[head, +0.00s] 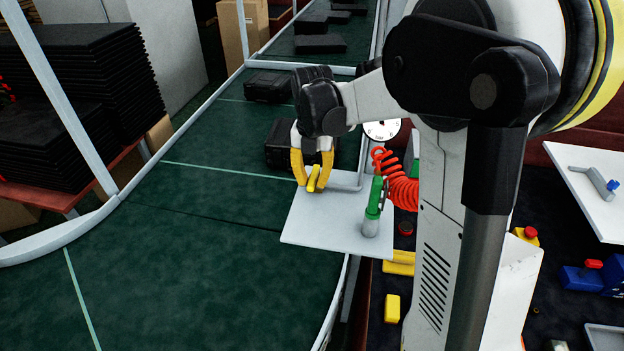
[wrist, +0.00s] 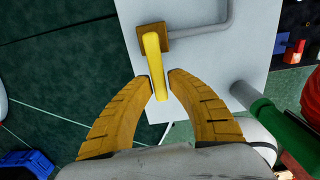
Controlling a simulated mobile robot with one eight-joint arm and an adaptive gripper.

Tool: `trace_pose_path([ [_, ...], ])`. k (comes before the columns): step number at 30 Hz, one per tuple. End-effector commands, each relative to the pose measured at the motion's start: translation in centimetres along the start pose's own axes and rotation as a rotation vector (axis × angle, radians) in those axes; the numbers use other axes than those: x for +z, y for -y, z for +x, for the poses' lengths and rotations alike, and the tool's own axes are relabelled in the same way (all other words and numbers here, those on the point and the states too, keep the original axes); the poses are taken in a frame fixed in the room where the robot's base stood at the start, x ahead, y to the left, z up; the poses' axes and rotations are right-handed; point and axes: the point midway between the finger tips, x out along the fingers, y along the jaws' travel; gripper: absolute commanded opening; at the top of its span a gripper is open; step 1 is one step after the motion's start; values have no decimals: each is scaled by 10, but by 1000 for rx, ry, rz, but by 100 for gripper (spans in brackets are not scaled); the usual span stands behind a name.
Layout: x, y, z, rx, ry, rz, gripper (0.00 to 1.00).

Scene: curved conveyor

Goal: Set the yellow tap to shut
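The yellow tap (wrist: 153,60) is a yellow lever on a brass-coloured body (wrist: 148,31), fixed to a white panel (wrist: 185,65). A grey pipe (wrist: 205,27) leaves the body to the right. The lever points down the wrist picture, roughly across the pipe's first stretch. In the head view the lever (head: 315,181) shows between my fingers, and its body is hidden. My gripper (wrist: 162,82) has its two yellow fingers apart, one on each side of the lever's free end. The fingertips are very close to it; I cannot tell whether either touches.
A green fitting (head: 374,196) on a grey stub, with a red coiled hose (head: 402,190), stands to the right on the panel. A pressure gauge (head: 381,130) is behind. Black cases (head: 268,86) lie on the green conveyor (head: 190,250), whose near stretch is clear.

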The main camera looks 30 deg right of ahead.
Motion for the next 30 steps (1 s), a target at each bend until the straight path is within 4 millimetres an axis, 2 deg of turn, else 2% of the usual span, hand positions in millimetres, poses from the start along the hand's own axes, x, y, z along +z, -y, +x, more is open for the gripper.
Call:
trace_pose_path([
  [10, 0, 0, -1, 1, 1, 1, 38],
  [14, 1, 0, -11, 1, 1, 1, 38],
  [17, 0, 0, -28, 1, 1, 1, 38],
  [24, 0, 0, -83, 1, 1, 1, 38],
  [30, 0, 0, -112, 1, 1, 1, 38],
])
